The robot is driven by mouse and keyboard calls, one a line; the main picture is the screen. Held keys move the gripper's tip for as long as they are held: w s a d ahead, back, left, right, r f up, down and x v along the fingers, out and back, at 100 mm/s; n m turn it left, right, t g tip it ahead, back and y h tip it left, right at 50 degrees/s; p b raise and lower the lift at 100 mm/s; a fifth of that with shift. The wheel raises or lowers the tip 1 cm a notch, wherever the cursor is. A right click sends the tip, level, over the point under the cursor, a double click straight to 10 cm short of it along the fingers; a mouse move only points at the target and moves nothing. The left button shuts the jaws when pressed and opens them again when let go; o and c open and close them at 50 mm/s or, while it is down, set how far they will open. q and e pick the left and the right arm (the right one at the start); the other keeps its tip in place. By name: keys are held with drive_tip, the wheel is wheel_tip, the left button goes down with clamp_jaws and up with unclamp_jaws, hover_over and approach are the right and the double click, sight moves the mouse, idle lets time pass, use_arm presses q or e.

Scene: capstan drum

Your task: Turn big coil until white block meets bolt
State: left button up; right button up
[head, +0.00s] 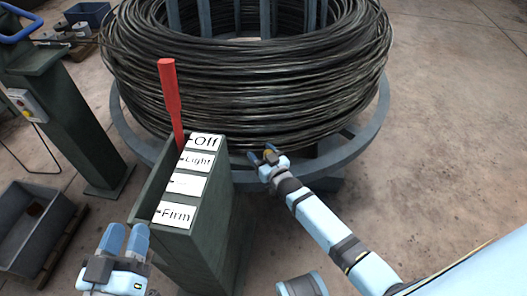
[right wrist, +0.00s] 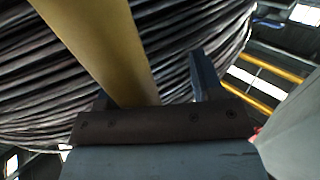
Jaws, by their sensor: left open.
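The big coil (head: 245,80) of dark wire sits on a round grey-blue drum base (head: 375,115). It also fills much of the right wrist view (right wrist: 190,40). I cannot make out the white block or the bolt. My right gripper (head: 264,153) is at the drum's front edge, fingers apart. A yellow bar (right wrist: 105,50) stands between its fingers in the right wrist view, with a gap to the right finger. Whether it touches the left finger is hidden. My left gripper (head: 126,236) is open and empty at the bottom left, before the lever box.
A green lever box (head: 210,255) stands left of my right arm. Its red lever (head: 171,105) is beside the "Off" label; other labels include "Light" and "Firm". A green post (head: 70,120) and a grey bin (head: 30,225) stand at left. The floor at right is clear.

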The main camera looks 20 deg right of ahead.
drive_tip(key=shift+d, duration=0.2)
drive_tip(key=shift+s, duration=0.1)
use_arm(q)
wheel_tip(320, 180, down, 6)
drive_tip(key=s+a+g+y+p, duration=0.1)
drive_tip(key=a+g+y+p, duration=0.1)
drive_tip(key=g+p, duration=0.1)
drive_tip(key=shift+a+f, duration=0.25)
drive_tip(key=shift+a, duration=0.05)
use_arm(e)
drive_tip(key=s+d, duration=0.2)
drive_tip(key=s, duration=1.1)
drive_tip(key=shift+s, duration=0.25)
drive_tip(key=shift+d+f, duration=0.1)
drive_tip(key=shift+f, duration=0.05)
